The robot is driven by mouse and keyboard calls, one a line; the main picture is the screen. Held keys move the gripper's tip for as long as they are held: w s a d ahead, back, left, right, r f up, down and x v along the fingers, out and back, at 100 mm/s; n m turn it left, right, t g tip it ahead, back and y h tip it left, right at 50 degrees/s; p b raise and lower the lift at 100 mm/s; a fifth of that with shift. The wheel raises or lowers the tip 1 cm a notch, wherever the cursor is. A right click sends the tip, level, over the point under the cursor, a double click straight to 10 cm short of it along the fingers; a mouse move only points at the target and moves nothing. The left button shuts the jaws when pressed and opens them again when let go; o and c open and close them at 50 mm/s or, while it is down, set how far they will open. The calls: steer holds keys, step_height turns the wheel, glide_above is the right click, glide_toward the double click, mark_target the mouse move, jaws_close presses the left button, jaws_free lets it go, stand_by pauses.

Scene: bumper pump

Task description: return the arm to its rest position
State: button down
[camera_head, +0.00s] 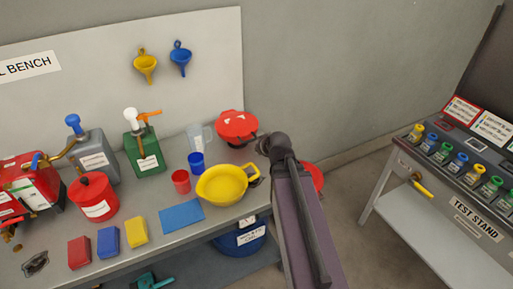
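My arm (300,225) rises from the bottom edge, right of centre, as a purple-grey link with a dark bar along it. It ends in a dark rounded joint (279,146) in front of the bench's right end. I see no gripper fingers, so I cannot tell what my gripper holds. The arm hides part of the bench's right end and part of a red object (314,174) behind it.
The bench (219,222) holds a yellow pan (222,185), red lidded pot (94,197), green can (145,153), grey can (94,156), cups and coloured blocks. A blue drum (240,240) stands below. The test stand (452,200) is at right, with floor (350,215) between.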

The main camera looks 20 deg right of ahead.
stand_by(0.4)
steer(key=s+a+f+g, duration=0.2)
steer(key=s+a+g, duration=0.1)
steer(key=s+a, duration=0.1)
steer(key=s+a+f+g, duration=0.2)
steer(key=s+a+g, duration=0.1)
steer(key=a, duration=0.2)
steer(key=s+a+f+g, duration=0.1)
steer(key=s+a+g, duration=0.2)
steer(key=s+a, duration=0.1)
steer(key=shift+s+a+f+m, duration=0.3)
steer(key=shift+s+a+f, duration=0.05)
steer(key=shift+a+f, duration=0.05)
steer(key=shift+s+a, duration=0.1)
steer(key=shift+s, duration=0.15)
stand_by(0.4)
